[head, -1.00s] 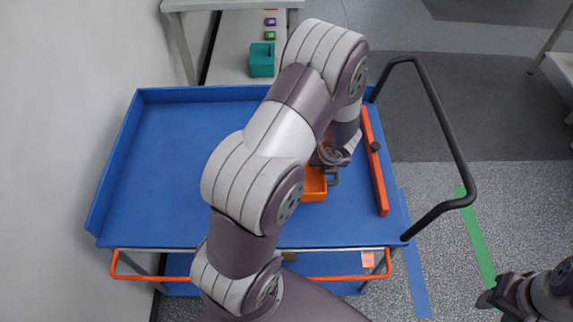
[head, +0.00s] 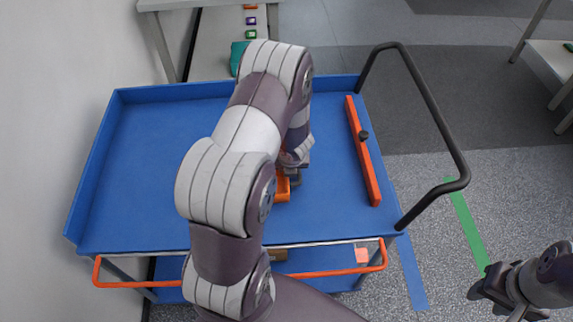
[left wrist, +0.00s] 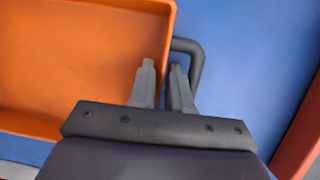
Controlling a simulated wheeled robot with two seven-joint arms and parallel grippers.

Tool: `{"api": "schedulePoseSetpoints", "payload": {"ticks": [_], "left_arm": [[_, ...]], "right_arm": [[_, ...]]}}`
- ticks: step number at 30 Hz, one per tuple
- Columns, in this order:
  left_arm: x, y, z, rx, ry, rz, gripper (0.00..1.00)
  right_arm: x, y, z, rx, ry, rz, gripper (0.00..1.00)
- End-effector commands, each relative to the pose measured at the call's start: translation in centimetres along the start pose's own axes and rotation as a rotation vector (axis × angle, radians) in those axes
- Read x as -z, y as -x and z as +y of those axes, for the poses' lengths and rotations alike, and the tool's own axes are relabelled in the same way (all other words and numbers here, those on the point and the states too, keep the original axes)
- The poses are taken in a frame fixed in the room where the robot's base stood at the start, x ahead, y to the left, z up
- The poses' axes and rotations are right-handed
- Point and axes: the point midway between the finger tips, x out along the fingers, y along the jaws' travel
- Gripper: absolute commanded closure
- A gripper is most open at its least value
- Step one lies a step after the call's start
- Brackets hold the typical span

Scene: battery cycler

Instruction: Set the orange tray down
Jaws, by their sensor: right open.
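The orange tray (head: 283,189) is over the blue top of the cart (head: 150,170), mostly hidden behind my left arm in the head view. In the left wrist view the tray (left wrist: 70,60) fills the upper left, with a dark loop handle (left wrist: 196,62) at its side. My left gripper (left wrist: 162,85) has one finger on each side of the tray's wall, close together, and is shut on it. I cannot tell whether the tray's underside touches the cart top. My right gripper (head: 476,291) is open and empty at the lower right, beyond the cart.
A long orange-red bar (head: 364,152) with a dark knob lies along the cart's right side. A black push handle (head: 430,100) rises beyond it. A teal box (head: 238,56) and small coloured items stand on a bench behind. The cart top's left half is clear.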

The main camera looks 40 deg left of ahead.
Motion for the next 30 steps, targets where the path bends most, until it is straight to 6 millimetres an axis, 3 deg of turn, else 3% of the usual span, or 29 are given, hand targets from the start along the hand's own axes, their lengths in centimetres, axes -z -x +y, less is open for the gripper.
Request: {"api": "schedulePoseSetpoints", "payload": {"ticks": [9, 12, 21, 28, 30], "left_arm": [[-0.1, 0.1, 0.0, 0.0, 0.0, 0.0, 0.64], [-0.3, 1.0, 0.0, 0.001, -0.001, -0.002, 0.64], [-0.4, 9.0, 0.0, 0.001, -0.001, -0.003, 0.64], [-0.2, 12.3, 0.0, 0.0, 0.015, -0.001, 0.64], [-0.1, 13.4, 0.0, -0.007, 0.144, 0.001, 0.64]], "right_arm": [[0.0, 0.1, 0.0, 0.0, 0.0, 0.0, 0.57], [0.1, 0.7, 0.0, 0.0, 0.0, 0.0, 0.57], [0.4, 3.3, 0.0, 0.0, 0.0, 0.0, 0.57], [0.5, 4.4, 0.0, 0.0, 0.0, 0.0, 0.57], [0.5, 4.4, 0.0, 0.0, 0.0, 0.0, 0.57]]}}
